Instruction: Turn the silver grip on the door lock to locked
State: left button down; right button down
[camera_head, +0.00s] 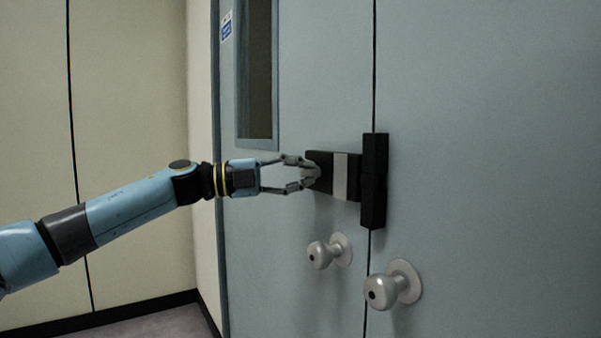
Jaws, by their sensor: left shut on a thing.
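The door lock is a black block with a silver band (341,176) across its middle, beside a tall black vertical piece (374,181) at the seam between two door leaves. My left gripper (312,173) comes in from the left and is shut on the left end of the black block. Its fingertips hide part of that end. The silver band is to the right of the fingertips and not covered by them. My right gripper is not in view.
Two round silver knobs (329,251) (393,285) stick out below the lock, one on each blue-grey door leaf. A narrow window (257,75) is in the left leaf. A cream wall (128,150) stands at left.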

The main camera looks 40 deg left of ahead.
pick_arm(q)
jog(key=shift+f, duration=0.1)
dwell(0.3)
jog(key=c, duration=1.3)
grip_release()
jog(key=shift+v, duration=3.75)
